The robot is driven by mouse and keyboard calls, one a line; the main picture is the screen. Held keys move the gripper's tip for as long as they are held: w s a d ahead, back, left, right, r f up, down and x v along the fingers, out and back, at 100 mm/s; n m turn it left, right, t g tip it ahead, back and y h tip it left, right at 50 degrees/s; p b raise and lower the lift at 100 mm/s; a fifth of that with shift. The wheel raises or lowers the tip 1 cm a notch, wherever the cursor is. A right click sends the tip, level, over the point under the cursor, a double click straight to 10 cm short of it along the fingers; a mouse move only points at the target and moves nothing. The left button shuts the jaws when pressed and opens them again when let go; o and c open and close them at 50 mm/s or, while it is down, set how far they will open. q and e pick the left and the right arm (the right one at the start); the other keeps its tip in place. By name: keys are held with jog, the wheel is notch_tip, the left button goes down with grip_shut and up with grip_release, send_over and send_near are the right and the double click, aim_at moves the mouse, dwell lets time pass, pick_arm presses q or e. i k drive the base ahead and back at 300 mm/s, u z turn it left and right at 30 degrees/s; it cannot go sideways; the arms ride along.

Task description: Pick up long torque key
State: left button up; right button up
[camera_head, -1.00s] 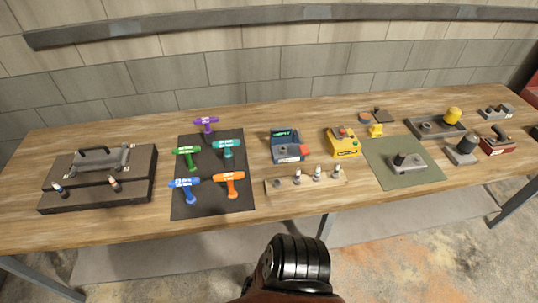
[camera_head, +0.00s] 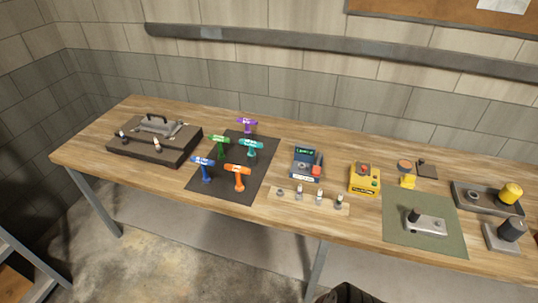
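Several T-handled keys stand on a black mat (camera_head: 232,187) on the workbench. They are a purple key (camera_head: 247,125) at the back, a green key (camera_head: 219,144), a teal key (camera_head: 251,148), a blue key (camera_head: 205,168) and an orange key (camera_head: 238,176). I cannot tell which one is the long torque key, as their labels are too small to read. Neither of my grippers is in view.
A dark block with a handled part (camera_head: 155,138) sits left. A blue tester (camera_head: 307,163), a yellow box (camera_head: 364,179) and a wooden strip with small sockets (camera_head: 309,199) stand right of the mat. A green mat (camera_head: 396,228) lies further right. A wall rail runs behind.

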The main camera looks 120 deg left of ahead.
aim_at(251, 154)
jog(key=u, duration=4.05)
